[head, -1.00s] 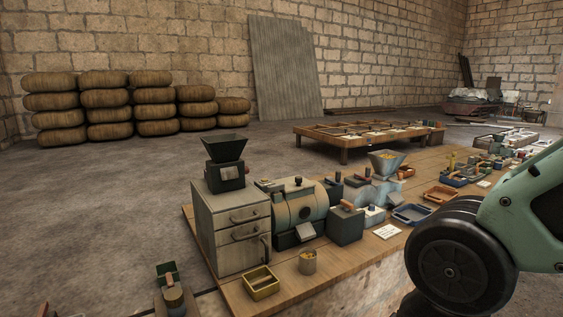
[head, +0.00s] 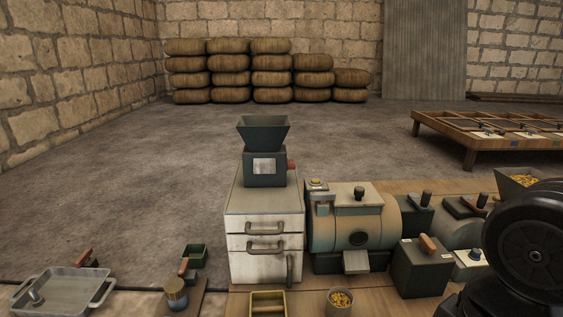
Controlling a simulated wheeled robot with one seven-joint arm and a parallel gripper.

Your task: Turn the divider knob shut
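I cannot tell for certain which part is the divider knob. A reddish knob (head: 291,165) sticks out from the right side of the dark hopper box (head: 264,168), which stands on a grey drawer cabinet (head: 263,230). A black knob (head: 359,193) stands on top of the pale green drum machine (head: 355,225). Another black knob (head: 427,196) sits on the dark block to its right. None of these shows a readable open or shut position. My gripper is not in view; only a dark round joint of my arm shows at the lower right.
A yellow bin (head: 268,304) and a cup of yellow grains (head: 340,301) stand in front of the cabinet. A dark box with an orange handle (head: 421,267) is near my arm. A metal tray (head: 62,288) lies at lower left.

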